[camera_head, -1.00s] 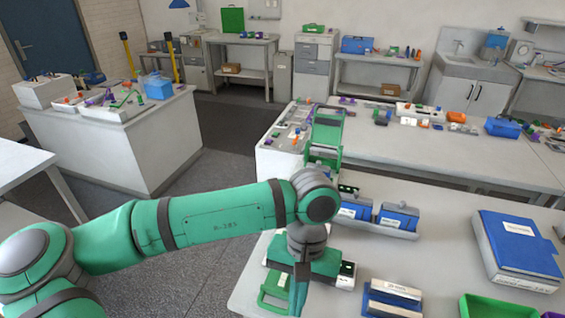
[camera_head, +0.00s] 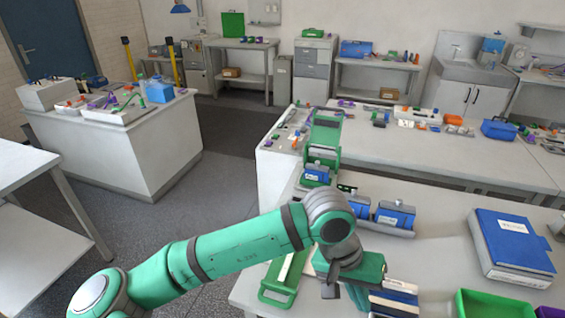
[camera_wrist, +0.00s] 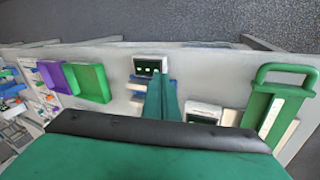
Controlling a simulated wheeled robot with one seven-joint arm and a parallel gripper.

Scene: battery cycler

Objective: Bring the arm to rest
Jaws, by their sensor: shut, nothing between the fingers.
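My green arm reaches from the lower left of the head view to the near bench. My gripper (camera_head: 330,291) hangs over the front left part of that bench, with the fingers pointing down. In the wrist view its green fingers (camera_wrist: 162,98) are together, with nothing seen between them. In the head view a green tray with a handle (camera_head: 281,281) lies just left of the gripper. Labelled white and dark blocks (camera_head: 396,301) lie just right of it, partly hidden behind my gripper.
The near bench (camera_head: 440,262) has bare room right of the gripper. Blue boxes (camera_head: 396,215) stand in a grey holder behind it. A blue case (camera_head: 513,247) lies at the right, a green bin (camera_head: 490,304) at the front. Open floor (camera_head: 220,215) lies left.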

